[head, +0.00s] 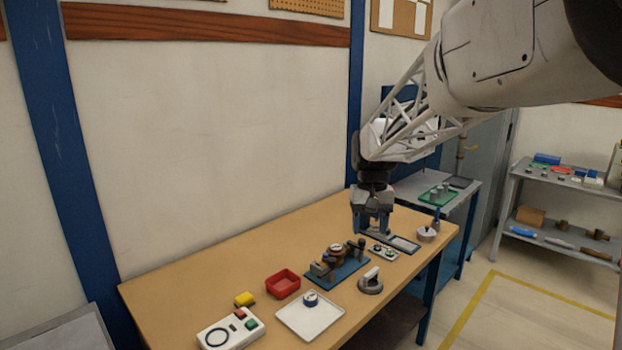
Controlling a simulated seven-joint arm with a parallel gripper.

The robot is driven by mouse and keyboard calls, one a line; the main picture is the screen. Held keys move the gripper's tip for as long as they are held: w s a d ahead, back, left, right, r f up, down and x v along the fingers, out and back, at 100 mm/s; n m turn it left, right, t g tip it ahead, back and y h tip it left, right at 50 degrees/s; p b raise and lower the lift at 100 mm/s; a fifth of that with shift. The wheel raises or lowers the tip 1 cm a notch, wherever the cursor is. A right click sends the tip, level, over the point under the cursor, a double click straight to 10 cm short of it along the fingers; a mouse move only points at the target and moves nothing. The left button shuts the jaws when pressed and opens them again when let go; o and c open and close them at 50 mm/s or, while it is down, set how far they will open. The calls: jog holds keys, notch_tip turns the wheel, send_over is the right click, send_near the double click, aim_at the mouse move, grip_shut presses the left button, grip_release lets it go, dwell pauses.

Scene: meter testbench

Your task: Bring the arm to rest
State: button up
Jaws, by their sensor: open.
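My gripper (372,226) points down over the back right part of the wooden table (200,270). Its two fingers are apart, with nothing visible between them. The fingertips are close to a flat dark-framed plate (402,243) on the table; I cannot tell whether they touch it. My white arm comes in from the upper right of the head view and hides part of the back wall.
The table's back left is clear.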

jog(key=s+d+f+t, duration=0.1)
jog(key=s+d+t, duration=0.1)
jog(key=s, duration=1.6)
jog(key=s+d+f+t, duration=0.1)
jog(key=s+d+f, duration=0.1)
jog(key=s, duration=1.6)
jog(key=shift+s+d+t, duration=0.2)
jog(key=shift+d+t, duration=0.05)
jog(key=shift+t, duration=0.15)
jog(key=shift+w+r, duration=0.1)
